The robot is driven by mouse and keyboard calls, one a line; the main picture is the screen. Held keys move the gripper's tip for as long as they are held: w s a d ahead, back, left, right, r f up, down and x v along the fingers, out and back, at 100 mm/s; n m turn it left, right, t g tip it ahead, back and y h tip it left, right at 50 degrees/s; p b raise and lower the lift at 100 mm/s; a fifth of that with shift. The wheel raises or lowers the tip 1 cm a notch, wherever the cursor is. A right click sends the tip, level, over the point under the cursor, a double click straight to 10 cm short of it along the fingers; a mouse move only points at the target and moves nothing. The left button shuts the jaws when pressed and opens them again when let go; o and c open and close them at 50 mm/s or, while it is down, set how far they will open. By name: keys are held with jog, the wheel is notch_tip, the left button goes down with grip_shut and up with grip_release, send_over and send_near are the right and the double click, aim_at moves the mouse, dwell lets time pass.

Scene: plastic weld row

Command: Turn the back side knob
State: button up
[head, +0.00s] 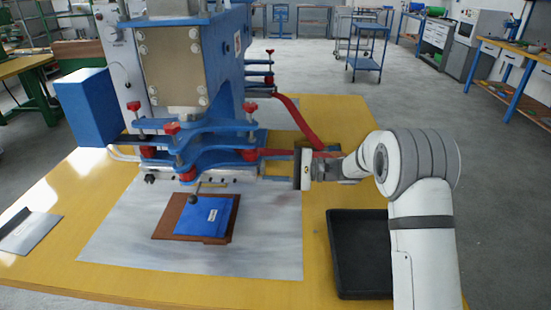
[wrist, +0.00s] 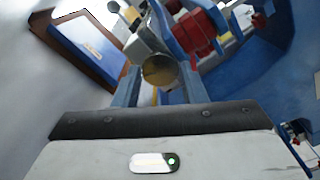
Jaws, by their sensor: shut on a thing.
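The blue plastic welding machine (head: 180,60) stands on the yellow table, with several red-topped screws on its clamps. My gripper (head: 284,168) is at the right side of its lower head, reaching in from the right. In the wrist view my two blue-grey fingers (wrist: 160,82) are shut on a round, brass-coloured knob (wrist: 159,70), whose end faces the camera. In the head view the held knob is hidden by my gripper, so its turn angle cannot be told. Red and blue machine parts (wrist: 195,35) lie just beyond it.
A blue plate on a brown board (head: 165,220) lies below the head on a grey sheet (head: 270,255). A black tray (head: 338,262) lies at the front right under my arm. A red hose (head: 296,118) runs behind my gripper. A blue box (head: 88,105) stands left.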

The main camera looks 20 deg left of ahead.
jog(key=m+p, duration=0.3)
jog(key=m, duration=0.1)
jog(key=m+p, duration=0.7)
jog(key=shift+w+r+m+p, duration=0.1)
jog(key=shift+r+m+p, duration=0.2)
jog(key=shift+m, duration=0.1)
jog(key=shift+f, duration=0.1)
jog(key=o, duration=0.6)
jog(key=shift+c, duration=0.2)
jog(key=o, duration=0.4)
jog(key=shift+f, duration=0.15)
jog(key=v, duration=0.7)
jog(key=shift+d+b, duration=0.3)
jog(key=shift+b, duration=0.05)
